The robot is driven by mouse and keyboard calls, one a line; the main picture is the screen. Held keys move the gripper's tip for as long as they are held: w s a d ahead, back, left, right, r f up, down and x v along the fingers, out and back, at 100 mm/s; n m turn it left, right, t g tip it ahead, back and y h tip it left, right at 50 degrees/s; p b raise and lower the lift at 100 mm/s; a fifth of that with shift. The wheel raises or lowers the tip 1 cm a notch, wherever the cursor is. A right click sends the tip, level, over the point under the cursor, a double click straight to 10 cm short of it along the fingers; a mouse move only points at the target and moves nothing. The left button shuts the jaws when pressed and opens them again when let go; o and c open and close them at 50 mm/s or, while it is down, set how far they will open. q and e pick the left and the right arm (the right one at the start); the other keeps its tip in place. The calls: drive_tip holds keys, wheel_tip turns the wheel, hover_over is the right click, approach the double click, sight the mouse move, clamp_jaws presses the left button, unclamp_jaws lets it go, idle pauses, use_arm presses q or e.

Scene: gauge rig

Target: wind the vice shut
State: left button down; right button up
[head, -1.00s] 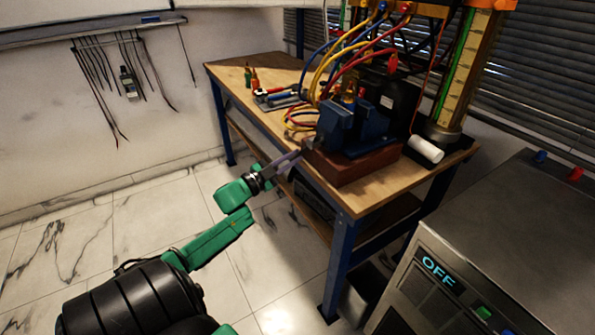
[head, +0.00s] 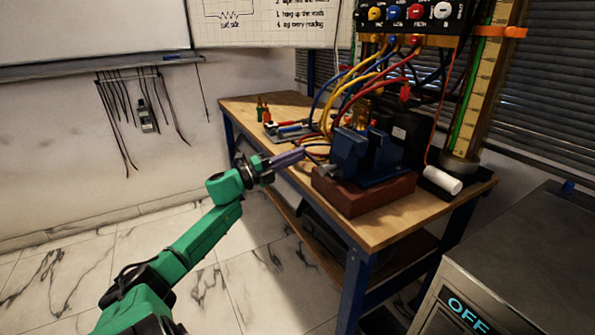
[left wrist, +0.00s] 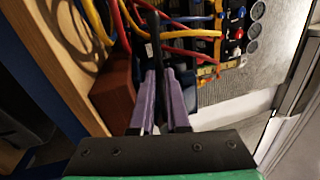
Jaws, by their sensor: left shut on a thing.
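The blue vice (head: 350,152) stands on a reddish-brown block (head: 365,196) near the bench's front edge. In the left wrist view the block (left wrist: 112,88) is left of the fingers, and a little of the blue vice (left wrist: 190,92) shows behind the right finger. My left gripper (head: 301,154) reaches in from the left at the vice's near side. Its purple fingers are shut on a dark bar, the vice handle (left wrist: 153,30), which runs between them in the wrist view. The fingers hide part of the handle. The gap between the vice jaws is not clear. My right gripper is not in view.
The wooden bench (head: 400,222) carries coloured cables (head: 345,85) behind the vice, small bottles (head: 263,110) and a white cylinder (head: 443,180). A grey cabinet (head: 520,250) marked OFF stands at the lower right. The floor left of the bench is clear.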

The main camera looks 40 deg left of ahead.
use_arm(q)
drive_tip(key=shift+s+a+r+m+b, duration=0.1)
drive_tip(key=shift+s+r+m+b, duration=0.15)
drive_tip(key=shift+r+m, duration=0.6)
drive_tip(key=c, duration=0.9)
unclamp_jaws()
drive_tip(key=shift+s, duration=0.2)
drive_tip(key=shift+w+f, duration=0.1)
drive_tip(key=shift+w, duration=0.1)
drive_tip(key=v, duration=1.4)
drive_tip(key=shift+s+a, duration=0.15)
drive_tip(key=shift+s, duration=0.1)
drive_tip(key=shift+c, duration=0.3)
